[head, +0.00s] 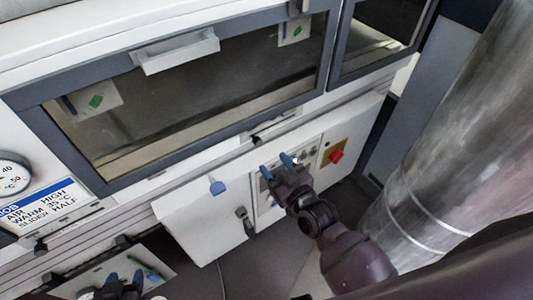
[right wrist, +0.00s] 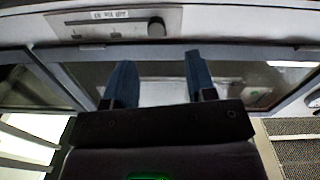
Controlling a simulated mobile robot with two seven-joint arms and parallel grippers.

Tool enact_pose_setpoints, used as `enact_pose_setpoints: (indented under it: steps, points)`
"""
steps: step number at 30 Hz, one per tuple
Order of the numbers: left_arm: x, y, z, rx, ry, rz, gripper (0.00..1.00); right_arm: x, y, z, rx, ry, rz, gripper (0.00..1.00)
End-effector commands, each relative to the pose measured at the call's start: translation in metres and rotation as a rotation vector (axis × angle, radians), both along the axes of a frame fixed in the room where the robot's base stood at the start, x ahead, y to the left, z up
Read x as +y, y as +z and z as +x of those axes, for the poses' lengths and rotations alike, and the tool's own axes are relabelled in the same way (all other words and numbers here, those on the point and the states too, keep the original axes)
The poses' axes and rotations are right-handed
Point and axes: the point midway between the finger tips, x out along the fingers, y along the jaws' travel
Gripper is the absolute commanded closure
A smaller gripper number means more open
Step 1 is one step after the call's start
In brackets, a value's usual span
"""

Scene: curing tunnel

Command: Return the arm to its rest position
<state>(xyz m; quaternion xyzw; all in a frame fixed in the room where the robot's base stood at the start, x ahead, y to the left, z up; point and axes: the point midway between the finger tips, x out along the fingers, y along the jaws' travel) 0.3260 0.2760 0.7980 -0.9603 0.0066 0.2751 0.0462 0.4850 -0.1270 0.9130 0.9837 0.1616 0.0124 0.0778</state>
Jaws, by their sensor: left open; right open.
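My right gripper (head: 277,166) is in front of the lower white panel of the curing tunnel, with its arm coming in from the lower right. Its two blue fingertips are apart with nothing between them. In the right wrist view the gripper (right wrist: 159,70) shows both blue fingers spread before a window, below a strip with a dark knob (right wrist: 156,27). I cannot tell whether either gripper touches anything.
A red button (head: 336,156) sits just right of my right gripper. A blue tab (head: 217,187) and a dark lever (head: 243,214) stick out on its left. The tunnel door has a white handle (head: 176,51). A large grey metal cylinder (head: 463,130) stands at the right.

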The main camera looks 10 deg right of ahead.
Motion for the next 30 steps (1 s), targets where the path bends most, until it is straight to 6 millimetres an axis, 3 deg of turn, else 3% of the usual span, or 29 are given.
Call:
enact_pose_setpoints:
  steps: [6,24,30]
  points:
    - [0.0002,-0.0006,-0.0012,0.002,0.0,0.0,0.48,-0.0043,-0.0004,-0.0146,0.001,0.001,0.0,0.48]
    - [0.0008,-0.0022,-0.0047,0.008,0.003,0.001,0.48,-0.0045,-0.0001,-0.0151,0.002,0.001,0.007,0.48]
    - [0.0005,-0.0013,-0.0028,0.005,0.002,0.0,0.48,-0.0052,-0.007,-0.015,0.084,0.006,0.056,0.48]
